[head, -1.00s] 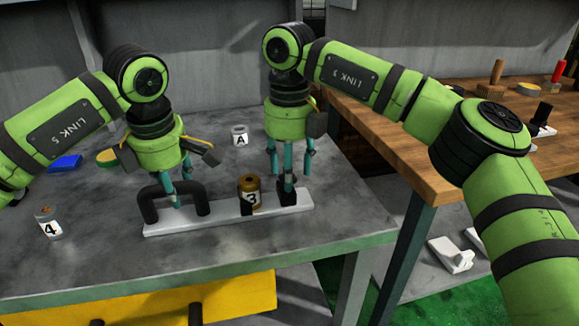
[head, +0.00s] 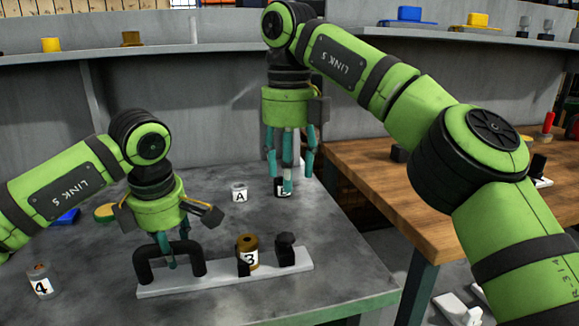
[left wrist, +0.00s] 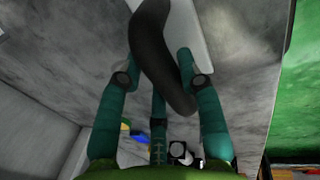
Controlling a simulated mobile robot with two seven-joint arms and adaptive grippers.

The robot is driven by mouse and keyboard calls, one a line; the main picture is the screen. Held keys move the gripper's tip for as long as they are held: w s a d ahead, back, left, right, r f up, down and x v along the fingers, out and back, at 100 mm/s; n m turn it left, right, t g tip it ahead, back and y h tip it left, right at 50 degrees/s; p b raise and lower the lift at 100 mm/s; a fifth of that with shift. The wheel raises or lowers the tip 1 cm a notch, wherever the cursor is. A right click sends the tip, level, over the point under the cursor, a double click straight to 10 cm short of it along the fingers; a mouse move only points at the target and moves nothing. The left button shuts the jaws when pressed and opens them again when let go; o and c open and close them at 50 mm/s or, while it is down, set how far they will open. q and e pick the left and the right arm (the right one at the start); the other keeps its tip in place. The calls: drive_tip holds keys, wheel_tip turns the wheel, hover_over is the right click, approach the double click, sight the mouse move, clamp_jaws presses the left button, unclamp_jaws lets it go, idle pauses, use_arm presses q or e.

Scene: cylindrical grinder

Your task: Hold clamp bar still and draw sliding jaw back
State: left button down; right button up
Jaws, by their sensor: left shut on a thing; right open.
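The clamp has a white bar (head: 225,283) lying on the grey table, with a black arched handle (head: 141,268) at its left end. The sliding jaw (head: 286,248), a black block, stands near the bar's right end. A brown cylinder marked 3 (head: 248,250) stands between a small black fixed jaw (head: 242,265) and the sliding jaw, with a gap to the sliding jaw. My left gripper (head: 166,250) is shut on the handle; the dark handle (left wrist: 160,55) also shows between its fingers in the left wrist view. My right gripper (head: 288,180) is open and empty, behind and above the sliding jaw.
A dark labelled container (head: 282,187) stands behind my right fingers, partly hidden. A white container marked A (head: 239,192) is left of it. A container marked 4 (head: 40,281) stands at the left. A wooden table (head: 385,165) is at the right.

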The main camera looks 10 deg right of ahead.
use_arm(q)
drive_tip(key=shift+a+f, duration=0.1)
drive_tip(key=shift+a, duration=0.05)
drive_tip(key=c, duration=0.7)
unclamp_jaws()
drive_tip(key=shift+w, duration=0.1)
drive_tip(key=shift+c, duration=0.2)
wheel_tip(320, 180, up, 12)
drive_tip(key=s, duration=0.2)
drive_tip(key=shift+s, duration=0.2)
drive_tip(key=shift+f, duration=0.1)
